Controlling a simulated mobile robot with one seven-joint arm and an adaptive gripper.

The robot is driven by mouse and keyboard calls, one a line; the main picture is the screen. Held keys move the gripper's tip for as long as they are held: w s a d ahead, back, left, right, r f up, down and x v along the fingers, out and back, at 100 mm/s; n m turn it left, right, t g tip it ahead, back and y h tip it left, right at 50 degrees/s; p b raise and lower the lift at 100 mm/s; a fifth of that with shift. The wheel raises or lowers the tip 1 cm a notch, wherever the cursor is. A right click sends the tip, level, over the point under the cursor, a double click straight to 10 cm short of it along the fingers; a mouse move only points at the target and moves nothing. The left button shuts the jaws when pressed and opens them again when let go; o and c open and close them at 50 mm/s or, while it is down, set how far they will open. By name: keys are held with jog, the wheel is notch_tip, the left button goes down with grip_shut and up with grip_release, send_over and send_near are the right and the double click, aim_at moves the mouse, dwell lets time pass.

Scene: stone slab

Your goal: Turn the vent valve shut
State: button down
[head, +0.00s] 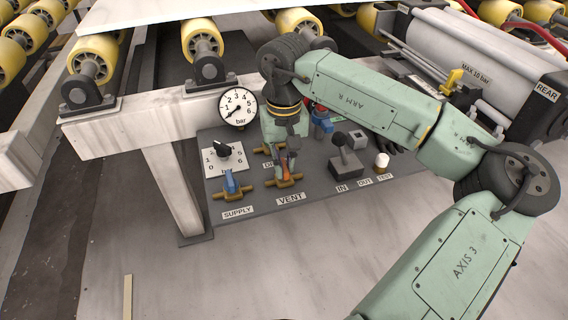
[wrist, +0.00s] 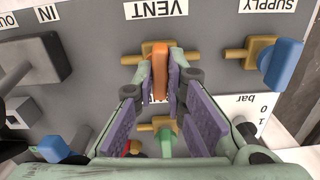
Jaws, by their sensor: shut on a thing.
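The vent valve is a brass body (head: 284,183) with an orange handle (wrist: 159,72), just above the VENT label (head: 290,199) in the head view. In the wrist view, which is upside down, the brass pipe (wrist: 131,59) runs left to right and the handle appears to lie across it. My gripper (head: 287,156) reaches down from above, its purple finger pads (wrist: 160,84) on both sides of the orange handle. The gripper is shut on that handle. The fingers hide part of the valve in the head view.
The blue-handled supply valve (head: 231,183) stands close at left, near a black selector knob (head: 221,149). A pressure gauge (head: 238,107) is behind. A green-handled valve (wrist: 166,138) sits close by. A grey lever block (head: 345,160) and white knob (head: 382,160) are right.

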aim_at(284, 165)
jog(key=shift+n, duration=0.6)
jog(key=c, duration=1.6)
grip_release()
jog(key=shift+c, duration=0.2)
notch_tip(284, 165, up, 12)
